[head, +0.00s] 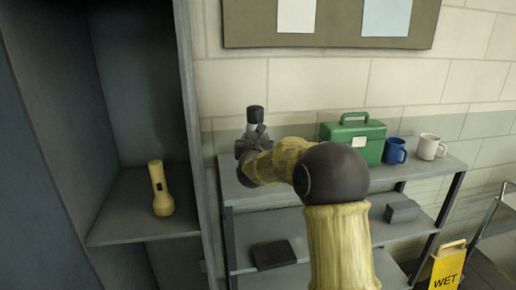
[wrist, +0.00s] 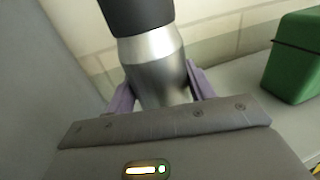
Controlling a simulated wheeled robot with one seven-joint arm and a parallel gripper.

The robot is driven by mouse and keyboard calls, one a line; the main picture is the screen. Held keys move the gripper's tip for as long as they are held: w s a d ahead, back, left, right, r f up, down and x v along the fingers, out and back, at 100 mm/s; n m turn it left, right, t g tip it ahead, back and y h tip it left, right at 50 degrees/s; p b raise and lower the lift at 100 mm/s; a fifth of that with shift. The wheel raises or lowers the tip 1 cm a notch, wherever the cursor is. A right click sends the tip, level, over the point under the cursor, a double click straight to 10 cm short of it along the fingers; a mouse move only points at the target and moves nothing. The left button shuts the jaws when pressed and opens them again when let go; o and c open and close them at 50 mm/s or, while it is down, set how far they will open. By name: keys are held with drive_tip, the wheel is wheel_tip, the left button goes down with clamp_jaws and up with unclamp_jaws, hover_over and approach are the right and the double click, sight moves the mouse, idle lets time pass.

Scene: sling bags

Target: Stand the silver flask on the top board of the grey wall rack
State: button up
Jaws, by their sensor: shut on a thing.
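The silver flask (wrist: 155,65) has a dark cap and a silver body, and it stands close to upright between my gripper's fingers in the wrist view. My gripper (wrist: 160,95) is shut on it, with one purple-grey finger on each side. In the head view the flask (head: 254,116) shows above my gripper (head: 252,138), over the left end of the top board of the grey wall rack (head: 290,190). My gripper and arm hide the flask's base, and I cannot tell whether it touches the board.
A green box (head: 353,138), a blue mug (head: 395,151) and a white mug (head: 430,147) stand on the top board to the right. A tall cabinet (head: 190,130) borders the rack on the left; a yellow flashlight (head: 161,188) stands inside it. Dark boxes lie on the lower board.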

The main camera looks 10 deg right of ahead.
drive_tip(key=shift+s+r, duration=0.1)
drive_tip(key=shift+f+p, duration=0.55)
drive_tip(key=shift+f, duration=1.4)
drive_tip(key=o, duration=1.3)
drive_tip(key=shift+c, duration=0.2)
drive_tip(key=b+v, duration=0.5)
drive_tip(key=v, duration=0.7)
